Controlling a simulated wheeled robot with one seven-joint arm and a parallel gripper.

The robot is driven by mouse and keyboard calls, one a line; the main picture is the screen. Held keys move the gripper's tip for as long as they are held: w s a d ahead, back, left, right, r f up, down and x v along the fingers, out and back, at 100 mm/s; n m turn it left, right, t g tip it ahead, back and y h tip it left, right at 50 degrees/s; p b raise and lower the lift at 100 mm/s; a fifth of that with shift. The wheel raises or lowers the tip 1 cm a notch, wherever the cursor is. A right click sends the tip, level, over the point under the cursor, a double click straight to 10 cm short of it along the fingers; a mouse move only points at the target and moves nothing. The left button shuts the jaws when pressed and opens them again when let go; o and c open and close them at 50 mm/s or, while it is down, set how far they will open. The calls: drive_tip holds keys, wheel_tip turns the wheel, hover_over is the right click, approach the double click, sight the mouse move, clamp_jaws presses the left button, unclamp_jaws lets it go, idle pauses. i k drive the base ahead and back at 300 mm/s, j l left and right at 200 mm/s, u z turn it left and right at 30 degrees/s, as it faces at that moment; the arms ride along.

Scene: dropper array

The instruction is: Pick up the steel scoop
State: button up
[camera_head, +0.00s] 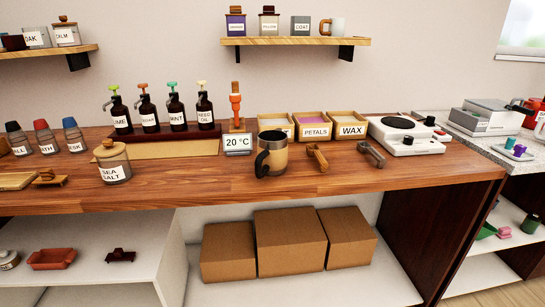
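A grey metal scoop (371,153), which looks like the steel scoop, lies on the wooden counter (230,190) right of centre. It is in front of the white hot plate and the box labelled WAX. A similar brown scoop (317,157) lies just to its left, apart from it. Nothing covers the grey scoop. My gripper is not in view.
Several pump bottles (148,115) and a SEA SALT jar (113,163) stand left. The counter front is clear.

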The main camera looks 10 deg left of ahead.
sight(372, 153)
drive_tip(key=i+j, duration=0.65)
drive_tip(key=j, duration=0.15)
drive_tip(key=i+j+z, duration=0.15)
drive_tip(key=z, duration=0.2)
drive_tip(key=i+j+z, duration=0.1)
drive_tip(key=j+z, duration=0.15)
drive_tip(key=z, duration=0.15)
drive_tip(key=i+j+z, duration=0.1)
drive_tip(key=j+z, duration=0.25)
drive_tip(key=i+j+z, duration=0.15)
drive_tip(key=i+j, duration=0.15)
